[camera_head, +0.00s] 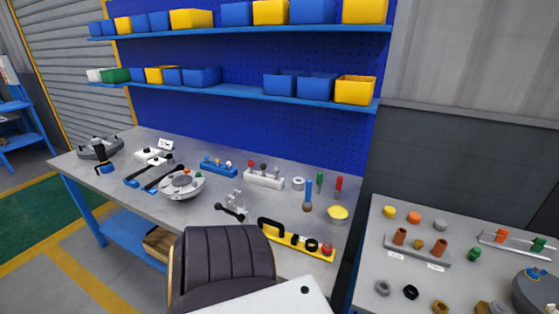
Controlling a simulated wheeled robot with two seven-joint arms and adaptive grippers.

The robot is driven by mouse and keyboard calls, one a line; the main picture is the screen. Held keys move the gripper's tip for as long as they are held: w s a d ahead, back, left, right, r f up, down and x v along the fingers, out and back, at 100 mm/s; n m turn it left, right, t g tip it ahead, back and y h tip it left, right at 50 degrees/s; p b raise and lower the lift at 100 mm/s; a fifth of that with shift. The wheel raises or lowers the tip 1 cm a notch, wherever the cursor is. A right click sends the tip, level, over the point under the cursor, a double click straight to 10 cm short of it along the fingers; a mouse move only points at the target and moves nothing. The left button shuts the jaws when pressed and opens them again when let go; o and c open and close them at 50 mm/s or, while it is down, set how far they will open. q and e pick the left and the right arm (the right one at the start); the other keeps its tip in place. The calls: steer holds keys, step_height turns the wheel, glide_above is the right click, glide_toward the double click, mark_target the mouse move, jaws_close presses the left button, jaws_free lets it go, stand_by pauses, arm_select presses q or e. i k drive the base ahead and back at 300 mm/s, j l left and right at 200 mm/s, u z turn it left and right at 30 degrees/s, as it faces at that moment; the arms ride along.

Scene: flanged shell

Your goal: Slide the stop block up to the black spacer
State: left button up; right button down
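A yellow rail (283,237) lies on the workbench near its front right edge. A black arched handle (270,224) stands at its left end. Small black pieces (297,240) sit along its middle, and one of them may be the black spacer. A dark ring-like piece (312,245) is right of them, and a red knob-like piece (327,249) is near the right end. I cannot tell for sure which piece is the stop block. The parts are too small to show whether they touch. Neither of my grippers is in view.
A yellow dome (338,212) and upright tools (308,192) stand behind the rail. A second grey table (375,270) with several parts is at right. Shelves with bins hang above.

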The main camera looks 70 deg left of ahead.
mark_target(295, 239)
steer(key=u, duration=0.5)
steer(key=j+u, duration=0.15)
steer(key=u, duration=0.35)
steer(key=j+u, duration=0.1)
steer(key=u, duration=0.4)
steer(key=j+u, duration=0.1)
steer(key=u, duration=0.4)
